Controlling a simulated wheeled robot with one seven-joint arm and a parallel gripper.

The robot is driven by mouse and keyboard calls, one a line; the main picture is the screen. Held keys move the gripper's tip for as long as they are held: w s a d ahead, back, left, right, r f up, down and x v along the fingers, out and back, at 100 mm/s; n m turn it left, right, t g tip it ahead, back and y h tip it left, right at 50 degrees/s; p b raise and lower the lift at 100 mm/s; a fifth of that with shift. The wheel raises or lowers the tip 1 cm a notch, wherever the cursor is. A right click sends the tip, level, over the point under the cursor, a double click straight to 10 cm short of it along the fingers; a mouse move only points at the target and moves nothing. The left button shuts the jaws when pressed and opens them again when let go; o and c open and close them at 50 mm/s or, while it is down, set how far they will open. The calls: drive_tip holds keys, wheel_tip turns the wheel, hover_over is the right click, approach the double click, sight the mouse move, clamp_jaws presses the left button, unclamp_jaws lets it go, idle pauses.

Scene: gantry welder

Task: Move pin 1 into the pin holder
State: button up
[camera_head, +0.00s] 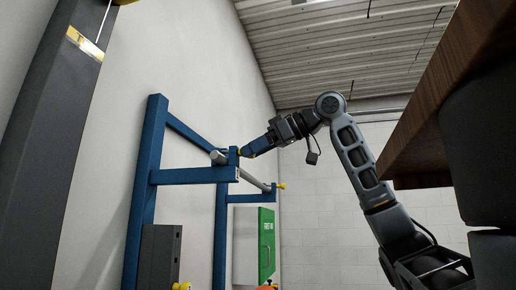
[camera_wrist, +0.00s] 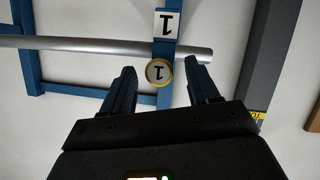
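Pin 1 shows in the wrist view as a round, yellow-rimmed head marked "1" (camera_wrist: 159,73). It sits at the blue bracket arm, just below a white "1" label (camera_wrist: 167,24). My gripper (camera_wrist: 163,68) is open, with one finger on each side of the pin head and a visible gap to each. I cannot make out a pin holder in either view.
A grey bar (camera_head: 218,157) lies across the two blue brackets; it crosses the wrist view too (camera_wrist: 90,44). Another yellow pin end (camera_head: 281,186) is at the farther bracket. A green box (camera_head: 266,243) hangs behind. A brown wooden edge (camera_head: 440,95) overhangs at right.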

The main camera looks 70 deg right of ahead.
clamp_jaws()
idle(0.7)
